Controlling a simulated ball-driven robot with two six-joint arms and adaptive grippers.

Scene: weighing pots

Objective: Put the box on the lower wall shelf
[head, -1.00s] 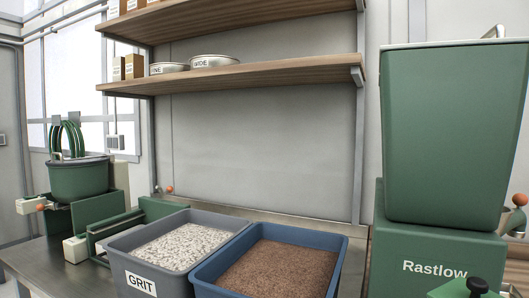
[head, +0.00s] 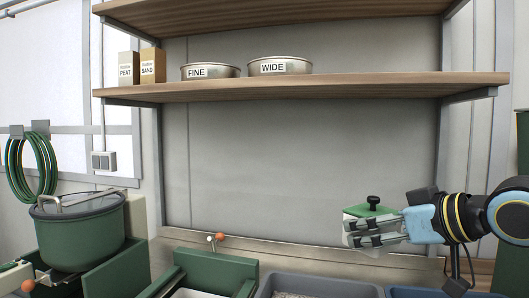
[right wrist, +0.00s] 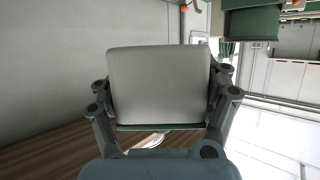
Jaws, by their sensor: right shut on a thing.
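The box (head: 372,211) has a green lid with a black knob and a pale grey body. My right gripper (head: 358,236) is shut on it from the right, holding it upright in the air in front of the back wall. In the right wrist view the box's grey side (right wrist: 158,84) fills the space between the fingers (right wrist: 165,100). The lower wall shelf (head: 330,86) is a wooden board above and to the left of the box. My left gripper is not in view.
The lower shelf carries two boxes marked PEAT (head: 127,68) and SAND (head: 152,66), and pans marked FINE (head: 210,72) and WIDE (head: 280,66). Its right half is bare. The upper shelf (head: 280,14) hangs above. A green pot (head: 80,235) stands at left.

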